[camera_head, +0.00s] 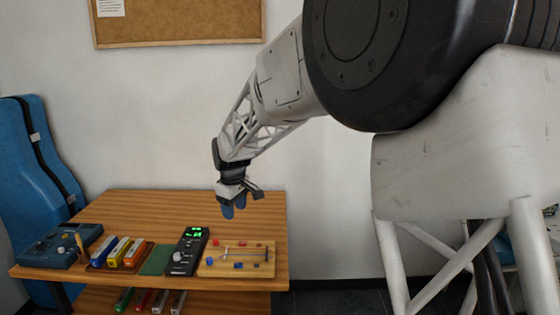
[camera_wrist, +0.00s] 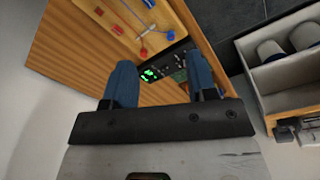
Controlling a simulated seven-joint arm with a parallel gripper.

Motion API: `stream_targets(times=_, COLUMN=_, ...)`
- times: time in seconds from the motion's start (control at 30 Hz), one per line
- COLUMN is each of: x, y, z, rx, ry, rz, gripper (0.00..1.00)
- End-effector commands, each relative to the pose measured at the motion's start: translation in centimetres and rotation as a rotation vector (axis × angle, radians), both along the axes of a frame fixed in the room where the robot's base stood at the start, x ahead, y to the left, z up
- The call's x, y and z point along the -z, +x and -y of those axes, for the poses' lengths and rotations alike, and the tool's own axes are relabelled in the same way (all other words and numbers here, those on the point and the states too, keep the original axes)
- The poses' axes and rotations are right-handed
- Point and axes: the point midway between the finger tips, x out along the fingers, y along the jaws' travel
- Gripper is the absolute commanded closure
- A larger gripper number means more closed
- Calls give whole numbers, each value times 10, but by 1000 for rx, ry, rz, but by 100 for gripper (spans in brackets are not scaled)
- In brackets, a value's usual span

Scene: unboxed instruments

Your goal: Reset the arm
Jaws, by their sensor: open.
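My gripper (camera_head: 233,208) has blue fingertips and hangs above the rear right part of the wooden table (camera_head: 150,205) in the head view. In the wrist view my gripper (camera_wrist: 161,84) shows its two blue fingers spread apart with nothing between them. It is apart from the objects on the table. Below and in front of it are a black device (camera_head: 187,252) with a green lit display and a wooden board (camera_head: 258,266) with red and blue pieces. The black device also shows between the fingers in the wrist view (camera_wrist: 172,65).
Left on the table are a blue box with knobs (camera_head: 58,248), a rack with blue, yellow and orange blocks (camera_head: 118,252), and a green mat (camera_head: 158,260). A blue case (camera_head: 38,165) leans by the wall. The wrist view shows a grey compartmented box (camera_wrist: 285,72). The table's back is clear.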

Motion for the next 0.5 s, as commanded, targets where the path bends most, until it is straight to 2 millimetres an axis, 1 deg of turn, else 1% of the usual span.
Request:
stream_targets(times=0.03, x=-9, y=-8, z=15, rx=30, ry=4, rz=6, gripper=48)
stream_targets(times=0.1, x=-18, y=-20, z=32, rx=67, ry=8, rz=11, gripper=48)
stream_targets(times=0.27, x=-35, y=-48, z=70, rx=156, ry=16, rz=21, gripper=48)
stream_targets(times=0.5, x=-56, y=-96, z=123, rx=291, ry=30, rz=37, gripper=48)
